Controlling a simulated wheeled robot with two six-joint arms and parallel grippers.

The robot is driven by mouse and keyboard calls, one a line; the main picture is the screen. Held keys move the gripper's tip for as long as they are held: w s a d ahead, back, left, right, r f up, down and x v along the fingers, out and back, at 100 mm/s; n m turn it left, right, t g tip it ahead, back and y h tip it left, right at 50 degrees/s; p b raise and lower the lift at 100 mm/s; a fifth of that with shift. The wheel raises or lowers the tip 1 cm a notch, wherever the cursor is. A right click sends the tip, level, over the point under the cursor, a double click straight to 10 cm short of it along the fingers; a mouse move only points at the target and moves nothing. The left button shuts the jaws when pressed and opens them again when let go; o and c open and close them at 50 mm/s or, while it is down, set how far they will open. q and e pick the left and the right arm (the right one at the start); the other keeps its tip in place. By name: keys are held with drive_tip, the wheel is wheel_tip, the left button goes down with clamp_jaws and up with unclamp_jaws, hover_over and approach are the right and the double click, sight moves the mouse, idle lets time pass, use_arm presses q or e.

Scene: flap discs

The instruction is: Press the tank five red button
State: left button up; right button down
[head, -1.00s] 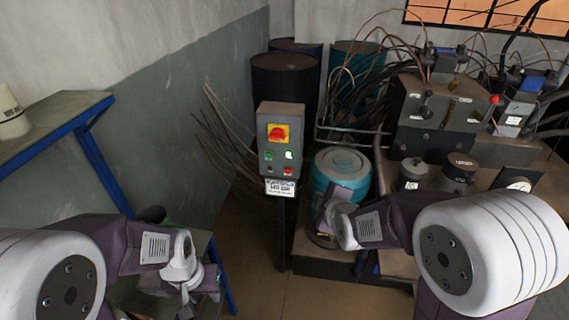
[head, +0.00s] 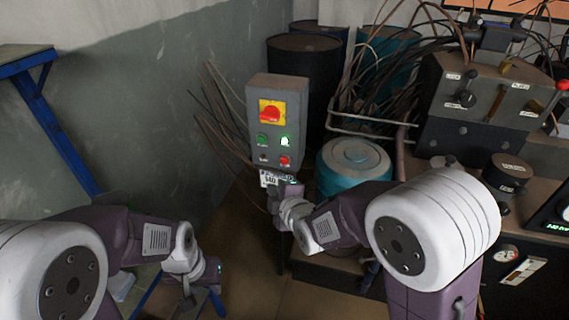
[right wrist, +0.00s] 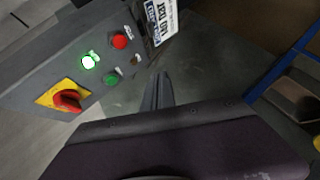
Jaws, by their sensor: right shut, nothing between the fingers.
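A grey control box (head: 293,95) stands on a post. Its red button (head: 284,161) is at the lower right of the panel, and shows in the right wrist view too (right wrist: 120,41). Above the red button is a lit green-white button (head: 284,141). A white label plate (head: 268,178) hangs under the box; its text is too small to read surely. My right gripper (head: 288,190) is just below and in front of the box, partly covering the label. In the right wrist view its fingers (right wrist: 161,90) are shut, empty and apart from the red button. My left gripper (head: 188,288) is low at left.
A red rotary switch (head: 270,112) on a yellow plate and a green button (head: 261,138) share the panel. A blue drum (head: 352,165) stands right of the box. A machine with levers (head: 490,95) fills the right. A blue-framed table (head: 50,125) is at left.

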sight(284, 160)
drive_tip(key=w+d+p, duration=0.1)
drive_tip(key=w+d, duration=0.1)
drive_tip(key=w, duration=0.6)
drive_tip(key=shift+w+d, duration=0.15)
drive_tip(key=shift+d, duration=0.15)
idle(1.8)
drive_tip(key=shift+w+d, duration=0.15)
drive_tip(key=shift+w, duration=0.25)
drive_tip(key=shift+w+d+p, duration=0.15)
drive_tip(key=shift+w+p, duration=0.15)
drive_tip(key=shift+w, duration=0.15)
idle(0.6)
idle(0.3)
drive_tip(key=shift+s+a+b, duration=0.3)
drive_tip(key=shift+s+b, duration=0.3)
drive_tip(key=shift+s, duration=0.25)
